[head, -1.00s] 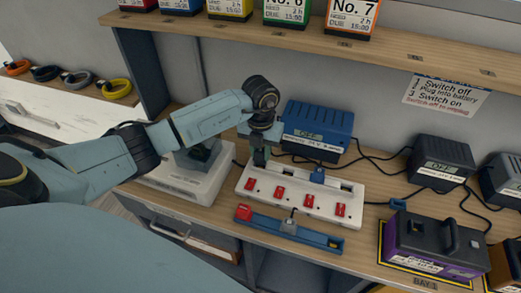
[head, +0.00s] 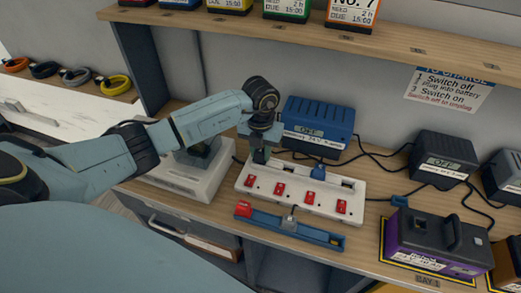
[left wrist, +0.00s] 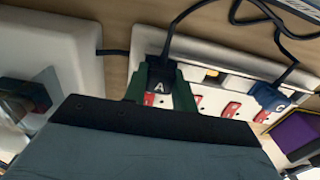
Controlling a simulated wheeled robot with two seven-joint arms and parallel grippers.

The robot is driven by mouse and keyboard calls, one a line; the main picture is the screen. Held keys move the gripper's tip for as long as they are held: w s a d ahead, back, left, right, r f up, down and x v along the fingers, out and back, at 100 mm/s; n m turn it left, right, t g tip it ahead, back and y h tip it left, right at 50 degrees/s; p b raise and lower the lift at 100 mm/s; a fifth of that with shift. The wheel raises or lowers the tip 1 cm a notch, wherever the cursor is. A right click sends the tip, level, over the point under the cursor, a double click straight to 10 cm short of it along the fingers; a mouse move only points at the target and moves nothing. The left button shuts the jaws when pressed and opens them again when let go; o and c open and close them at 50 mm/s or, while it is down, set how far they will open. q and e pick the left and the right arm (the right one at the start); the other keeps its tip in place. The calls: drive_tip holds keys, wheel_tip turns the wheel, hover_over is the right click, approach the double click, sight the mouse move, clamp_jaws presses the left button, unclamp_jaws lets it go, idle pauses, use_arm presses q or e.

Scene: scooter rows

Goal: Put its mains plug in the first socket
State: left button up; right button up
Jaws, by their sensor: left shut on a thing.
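My left gripper (head: 261,156) is over the left end of the white socket strip (head: 326,208). In the left wrist view its green fingers (left wrist: 160,92) are shut on a dark mains plug marked A (left wrist: 159,78), with a black cable running up from it. The plug is at the strip's leftmost socket; whether its pins are fully in cannot be told. A blue plug (head: 318,173) sits at a socket further right, and also shows in the left wrist view (left wrist: 269,96). The strip has several red switches along its front. My right gripper is out of view.
A blue charger (head: 317,122) reading OFF stands behind the strip, with dark chargers (head: 443,157) to its right. A blue bar (head: 290,228) lies in front. A purple battery (head: 435,240) stands at right. A pale base (head: 185,180) is left of the strip.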

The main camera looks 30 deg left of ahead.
use_arm(q)
drive_tip(key=shift+f, duration=0.15)
drive_tip(key=o, duration=1.1)
wheel_tip(320, 180, up, 14)
drive_tip(key=shift+f+p, duration=0.25)
drive_tip(key=shift+p, duration=0.1)
